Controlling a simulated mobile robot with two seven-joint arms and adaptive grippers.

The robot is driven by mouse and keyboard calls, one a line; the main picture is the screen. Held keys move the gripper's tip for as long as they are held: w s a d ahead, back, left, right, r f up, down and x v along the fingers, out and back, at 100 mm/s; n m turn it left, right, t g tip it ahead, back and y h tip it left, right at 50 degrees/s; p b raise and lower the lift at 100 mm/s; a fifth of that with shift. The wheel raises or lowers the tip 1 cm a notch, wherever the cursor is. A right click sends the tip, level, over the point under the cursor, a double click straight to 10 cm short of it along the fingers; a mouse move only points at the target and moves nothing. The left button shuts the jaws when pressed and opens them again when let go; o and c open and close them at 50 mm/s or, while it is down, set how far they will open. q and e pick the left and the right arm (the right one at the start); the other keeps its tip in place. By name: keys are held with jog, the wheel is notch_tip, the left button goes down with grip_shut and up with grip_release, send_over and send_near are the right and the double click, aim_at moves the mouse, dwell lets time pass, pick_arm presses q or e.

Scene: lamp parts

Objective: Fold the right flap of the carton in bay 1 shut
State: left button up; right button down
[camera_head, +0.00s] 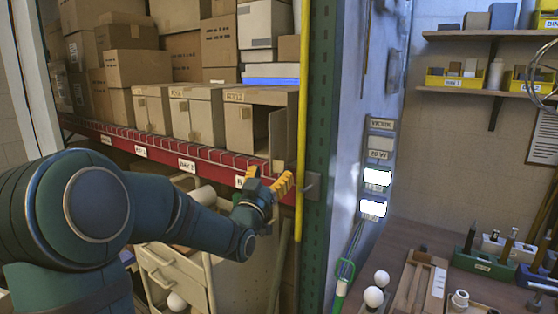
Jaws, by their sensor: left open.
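The carton (240,127) at the right end of the shelf, above a partly hidden bay label (240,182), stands with its front partly open. Its dark inside shows beside a front panel on the left. Its right flap (278,140) stands swung outward near the right side, beside the yellow post. My left gripper (268,180) is just below and in front of this flap, at the shelf edge. Its orange-yellow fingers are apart with nothing between them. I cannot tell whether a fingertip touches the flap. My right gripper is not in view.
The red shelf beam (160,156) runs below the cartons. A yellow post (303,90) and a green rack upright (322,120) stand close to the right. Closed cartons (194,116) fill the left. A workbench with two white bulbs (374,297) is at the lower right.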

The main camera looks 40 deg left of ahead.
aim_at(278, 162)
pick_arm(q)
jog(key=shift+x, duration=2.55)
grip_shut()
